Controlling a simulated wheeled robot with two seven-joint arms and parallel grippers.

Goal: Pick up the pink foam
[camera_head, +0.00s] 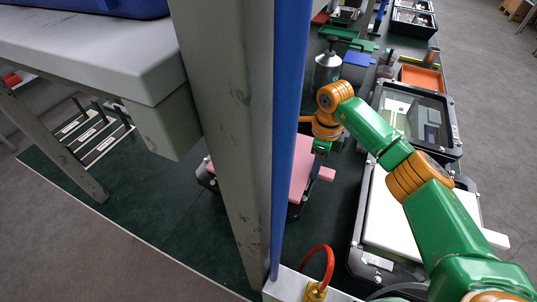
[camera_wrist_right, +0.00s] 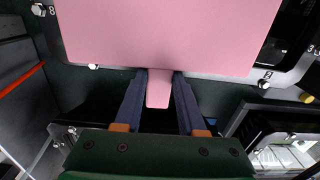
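The pink foam (camera_head: 301,168) is a flat block at the dark housing on the green mat, partly hidden behind the grey post in the head view. Its narrow tab (camera_head: 327,174) sticks out to the right. In the right wrist view the foam (camera_wrist_right: 165,35) fills the top, with its tab (camera_wrist_right: 159,90) pointing towards the camera. My right gripper (camera_wrist_right: 160,78) has one finger on each side of the tab, and both fingertips look pressed against it. The fingertips are hard to make out in the head view. My left gripper is not in view.
The grey post (camera_head: 228,130) and blue pole (camera_head: 291,120) block the middle of the head view. A white table (camera_head: 90,45) stands at left.

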